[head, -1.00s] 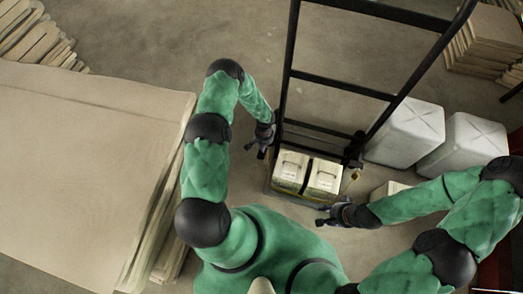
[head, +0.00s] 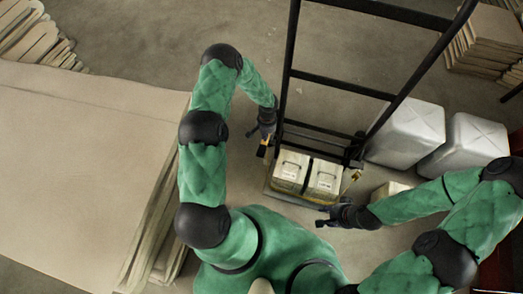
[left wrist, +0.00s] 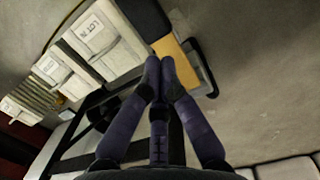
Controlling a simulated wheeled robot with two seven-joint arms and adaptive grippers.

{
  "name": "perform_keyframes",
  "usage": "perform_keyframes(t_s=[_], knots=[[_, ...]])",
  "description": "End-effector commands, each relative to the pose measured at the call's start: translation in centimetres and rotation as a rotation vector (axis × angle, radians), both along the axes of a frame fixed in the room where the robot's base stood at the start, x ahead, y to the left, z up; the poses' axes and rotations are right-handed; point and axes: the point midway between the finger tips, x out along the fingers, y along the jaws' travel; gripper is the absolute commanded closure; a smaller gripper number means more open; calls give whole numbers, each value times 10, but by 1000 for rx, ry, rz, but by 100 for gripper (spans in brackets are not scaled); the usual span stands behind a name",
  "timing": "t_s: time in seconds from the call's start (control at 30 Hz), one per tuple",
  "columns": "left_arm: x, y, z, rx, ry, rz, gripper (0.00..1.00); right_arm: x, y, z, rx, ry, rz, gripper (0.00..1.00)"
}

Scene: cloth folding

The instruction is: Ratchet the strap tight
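My left gripper (head: 262,146) is at the truck's left side, beside a small yellow piece (head: 262,151). In the left wrist view its fingers (left wrist: 159,63) meet at the tips, against a yellow-orange piece (left wrist: 178,58). I cannot tell whether they pinch it. My right gripper (head: 324,217) is low, in front of the boxes and apart from them. The strap is not clearly visible.
The truck's black frame (head: 338,86) rises behind the boxes. Two white containers (head: 407,133) (head: 464,147) stand on the right. A large stack of tan sheets (head: 85,170) fills the left. Bare floor lies behind my left arm.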

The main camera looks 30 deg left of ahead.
Motion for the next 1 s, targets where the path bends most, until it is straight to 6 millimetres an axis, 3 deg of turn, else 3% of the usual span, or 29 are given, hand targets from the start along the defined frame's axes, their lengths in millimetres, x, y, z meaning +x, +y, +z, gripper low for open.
perform_keyframes(t_s=[0.1, 0.33, 1.0], knots=[[4, 1, 23, 2, -4, 0, 100, 0, 0, 0, 0, 0, 0, 60], [5, 1, 49, 0, -2, 0, 100, 0, 0, 0, 0, 0, 0, 60], [6, 1, 55, 0, 0, 1, 100, 0, 0, 0, 0, 0, 0, 60]])
